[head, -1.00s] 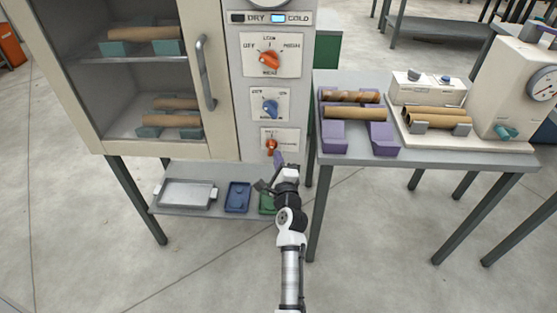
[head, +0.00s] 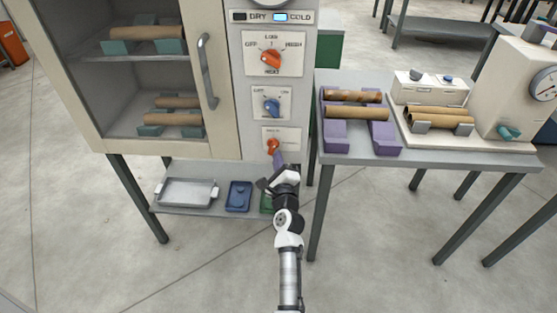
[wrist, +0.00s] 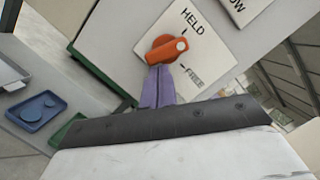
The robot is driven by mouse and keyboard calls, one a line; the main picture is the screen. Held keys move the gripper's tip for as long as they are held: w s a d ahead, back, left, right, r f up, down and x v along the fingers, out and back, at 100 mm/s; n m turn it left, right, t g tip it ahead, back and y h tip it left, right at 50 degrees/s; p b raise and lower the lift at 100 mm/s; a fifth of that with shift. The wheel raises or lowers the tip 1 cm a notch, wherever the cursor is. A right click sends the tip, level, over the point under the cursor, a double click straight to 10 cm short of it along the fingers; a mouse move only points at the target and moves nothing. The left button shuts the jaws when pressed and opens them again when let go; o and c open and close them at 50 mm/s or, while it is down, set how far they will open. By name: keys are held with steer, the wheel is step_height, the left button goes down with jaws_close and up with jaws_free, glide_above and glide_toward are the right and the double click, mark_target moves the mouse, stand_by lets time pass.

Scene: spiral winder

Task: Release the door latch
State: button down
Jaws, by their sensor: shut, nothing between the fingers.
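The door latch is an orange knob (wrist: 165,50) on a white plate marked HELD and FREE. In the wrist view its pale pointer end is turned to the right, between the two marks. The knob also shows low on the cabinet's control panel in the head view (head: 272,146). My gripper (wrist: 158,72) has purple fingers, shut with nothing between them. The fingertips are at the knob's lower edge and seem to touch it. The cabinet door (head: 226,95), with a curved grey handle (head: 207,72), looks closed.
A larger orange knob (head: 271,59) and a blue knob (head: 271,106) sit above the latch. A table (head: 420,157) with purple stands (head: 335,138) and cardboard tubes (head: 357,113) is close on the right. A low shelf (head: 205,208) below holds trays.

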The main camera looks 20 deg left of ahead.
steer(key=shift+s+a+f+m+t+h, duration=0.1)
steer(key=shift+a+m+t+h, duration=0.15)
steer(key=shift+m, duration=0.8)
steer(key=shift+a+f+m+t+h, duration=0.1)
steer(key=shift+a+m+t+h, duration=0.1)
steer(key=shift+m, duration=0.9)
steer(key=shift+s+a+f+m+t+h, duration=0.15)
steer(key=shift+a+m+t, duration=0.1)
steer(key=shift+m, duration=0.8)
steer(key=shift+s+a+r+m+t+h+b, duration=0.1)
steer(key=shift+a+m+t+h+b, duration=0.2)
steer(key=shift+m, duration=0.75)
steer(key=shift+w+a+r+m+t+h+b, duration=0.15)
steer(key=shift+m+h, duration=0.2)
steer(key=shift+m, duration=0.75)
steer(key=shift+s+a+f+m+t+h+b, duration=0.1)
steer(key=shift+s+a+m+h+b, duration=0.2)
steer(key=shift+m, duration=0.75)
steer(key=shift+w+d, duration=0.1)
steer(key=shift+w, duration=0.05)
steer(key=s+d+f+b, duration=0.4)
steer(key=s+f+b, duration=0.2)
steer(key=s, duration=0.3)
steer(key=shift+d, duration=0.2)
